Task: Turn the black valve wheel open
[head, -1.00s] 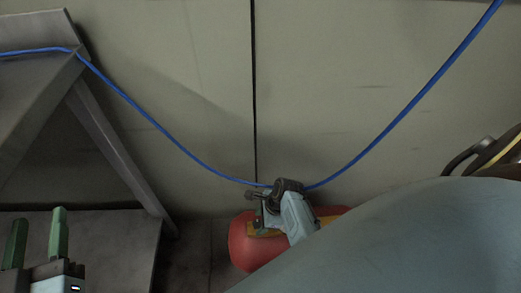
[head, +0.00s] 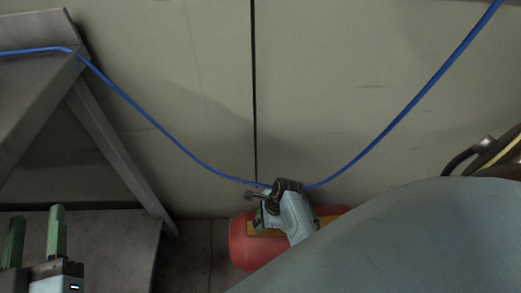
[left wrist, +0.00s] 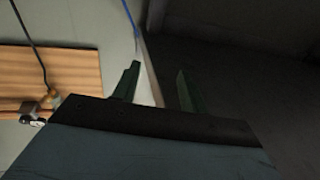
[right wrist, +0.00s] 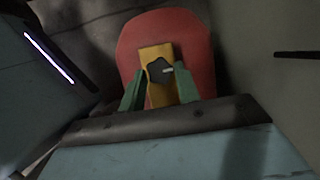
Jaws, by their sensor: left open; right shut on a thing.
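The black valve wheel (right wrist: 160,70) is a small dark knob with a pale mark, in front of a yellow strip (right wrist: 158,94) on a rounded red body (right wrist: 192,38), in the right wrist view. My right gripper (right wrist: 158,72) has its green fingers on either side of the wheel and is shut on it. In the head view the red body (head: 243,250) lies low at the wall, with my right gripper (head: 262,200) at its upper side; the wheel cannot be made out there. My left gripper (head: 37,215) is open and empty at the lower left, far from the wheel.
A blue cable (head: 170,138) sags across the pale wall (head: 330,70), passing close to my right gripper. A grey metal stand (head: 115,150) with a slanted leg is at the left, near my left gripper. A wooden panel (left wrist: 60,70) shows in the left wrist view.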

